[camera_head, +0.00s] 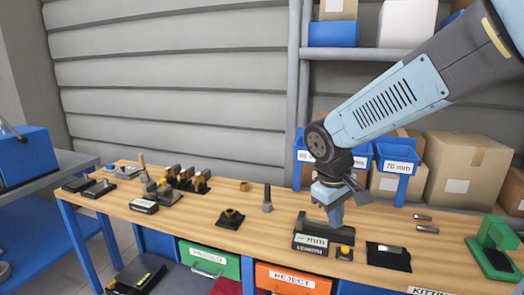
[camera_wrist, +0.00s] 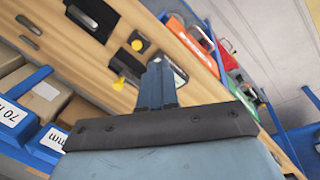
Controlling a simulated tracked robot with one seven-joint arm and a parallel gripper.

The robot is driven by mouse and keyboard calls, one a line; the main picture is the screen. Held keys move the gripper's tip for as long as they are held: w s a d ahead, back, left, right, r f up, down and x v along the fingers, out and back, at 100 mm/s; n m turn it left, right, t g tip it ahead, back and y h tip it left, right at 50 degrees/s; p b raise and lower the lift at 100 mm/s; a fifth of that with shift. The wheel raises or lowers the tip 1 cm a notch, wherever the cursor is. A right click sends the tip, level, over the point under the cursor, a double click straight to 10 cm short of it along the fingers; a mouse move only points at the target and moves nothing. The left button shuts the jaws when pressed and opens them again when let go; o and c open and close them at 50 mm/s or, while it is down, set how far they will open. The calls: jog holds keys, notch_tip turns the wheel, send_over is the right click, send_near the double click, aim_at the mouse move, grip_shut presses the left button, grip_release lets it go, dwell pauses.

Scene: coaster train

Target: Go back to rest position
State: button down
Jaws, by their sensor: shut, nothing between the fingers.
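My gripper (camera_head: 335,218) hangs from the blue-grey arm over the right half of the wooden bench (camera_head: 275,222). Its fingers point down and are shut with nothing between them.
Blue bins (camera_head: 397,155) and cardboard boxes (camera_head: 466,165) stand behind the arm. A green fixture (camera_head: 493,248) is at the right end. Several dark tools and a lone post (camera_head: 267,199) stand further left. Orange (camera_head: 292,280) and green (camera_head: 209,259) drawers are below.

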jog(key=s+d+r+m+t+y, duration=0.2)
jog(key=s+d+r+m+t, duration=0.2)
jog(key=s+r, duration=0.6)
jog(key=d+m, duration=0.2)
jog(key=shift+d, duration=0.3)
dwell(0.4)
